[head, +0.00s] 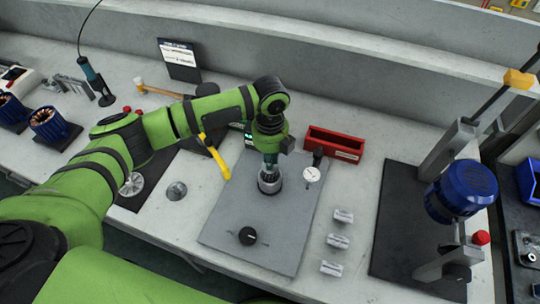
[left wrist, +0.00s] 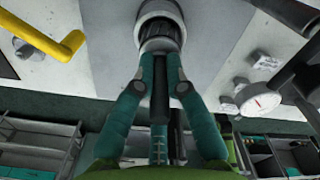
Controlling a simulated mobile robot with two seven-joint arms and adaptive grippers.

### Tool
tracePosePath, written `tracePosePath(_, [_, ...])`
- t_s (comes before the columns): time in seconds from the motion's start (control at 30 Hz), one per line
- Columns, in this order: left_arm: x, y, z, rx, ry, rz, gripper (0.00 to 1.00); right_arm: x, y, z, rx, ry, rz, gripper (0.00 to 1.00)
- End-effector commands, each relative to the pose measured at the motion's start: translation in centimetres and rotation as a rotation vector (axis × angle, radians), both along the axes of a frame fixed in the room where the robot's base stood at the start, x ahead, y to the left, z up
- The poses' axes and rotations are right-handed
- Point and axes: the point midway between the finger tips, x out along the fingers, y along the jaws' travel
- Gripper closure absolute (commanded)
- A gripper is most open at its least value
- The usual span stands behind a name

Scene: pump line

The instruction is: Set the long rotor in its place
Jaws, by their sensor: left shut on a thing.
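My left gripper (head: 269,162) points down over the grey plate on the bench. Its fingers (left wrist: 160,72) are shut on the long rotor, a dark ribbed metal cylinder (head: 269,184) that also shows in the left wrist view (left wrist: 161,38). The rotor looks upright at the middle of the plate (head: 225,222). A pale ring shows around its far end in the wrist view. Whether it rests in a seat or hangs just above it, I cannot tell. My right gripper is not in view.
A yellow handle (head: 217,160) is close left of the gripper, a red bin (head: 334,144) behind right. Small pale blocks (head: 338,241) and a blue motor (head: 461,188) in a press stand right.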

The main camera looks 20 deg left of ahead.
Motion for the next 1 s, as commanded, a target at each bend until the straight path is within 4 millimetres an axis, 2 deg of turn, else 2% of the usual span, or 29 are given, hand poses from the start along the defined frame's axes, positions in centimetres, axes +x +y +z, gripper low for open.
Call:
tracePosePath(0.27, [0.08,-0.05,-0.35,-0.002,-0.003,-0.001,1.0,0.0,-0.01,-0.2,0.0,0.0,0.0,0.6])
tracePosePath(0.3, [0.08,-0.05,-0.34,-0.002,-0.003,-0.001,0.79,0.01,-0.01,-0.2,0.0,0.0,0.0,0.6])
tracePosePath(0.33, [0.08,-0.05,-0.34,-0.002,-0.003,-0.001,0.67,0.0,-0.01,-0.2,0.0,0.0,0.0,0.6])
tracePosePath(0.37, [0.09,-0.05,-0.34,-0.002,-0.003,-0.001,0.59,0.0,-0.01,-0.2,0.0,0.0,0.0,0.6])
tracePosePath(0.6, [0.03,-0.03,-0.42,0.0,-0.001,0.0,0.59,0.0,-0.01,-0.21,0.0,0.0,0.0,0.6])
tracePosePath(0.63, [-0.06,0.02,-0.58,0.001,0.002,0.0,0.51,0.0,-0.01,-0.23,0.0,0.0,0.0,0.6])
tracePosePath(0.67, [-0.07,0.02,-0.58,0.001,0.002,0.0,0.47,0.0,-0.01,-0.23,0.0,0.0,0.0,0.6])
tracePosePath(1.0, [0.0,0.02,-0.37,0.001,0.001,0.0,0.47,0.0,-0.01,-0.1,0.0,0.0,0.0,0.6])
